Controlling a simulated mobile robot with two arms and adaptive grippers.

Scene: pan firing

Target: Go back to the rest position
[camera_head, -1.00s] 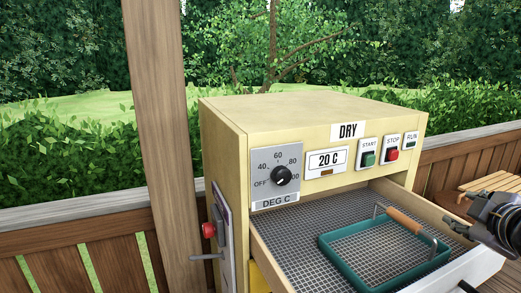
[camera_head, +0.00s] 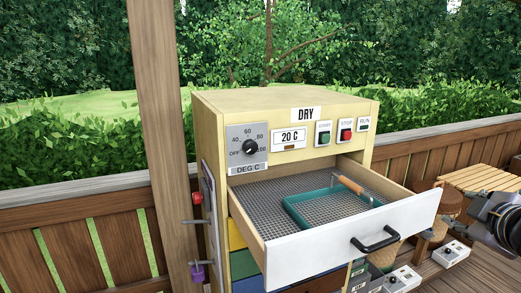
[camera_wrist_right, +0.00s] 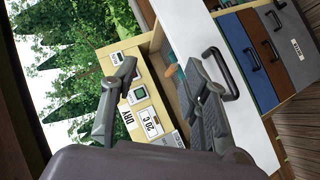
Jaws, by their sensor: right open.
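My right gripper (camera_wrist_right: 160,85) is open and empty in the right wrist view, with its two fingers apart in front of the dryer cabinet. In the head view my right arm comes in at the right edge, to the right of the open drawer and apart from it. The yellow dryer cabinet (camera_head: 215,115) has a white drawer (camera_head: 310,255) pulled out. A teal tray (camera_head: 293,215) with an orange-brown handle (camera_head: 347,185) lies on the drawer's mesh floor (camera_head: 255,200). My left gripper is not in view.
The drawer front with its black handle (camera_head: 375,240) juts out. Coloured drawers are below it. A dial (camera_head: 250,147) and buttons are on the cabinet. A wooden post (camera_head: 160,120) stands at left. A wooden table (camera_head: 480,178) and small white control boxes (camera_head: 452,252) are at right.

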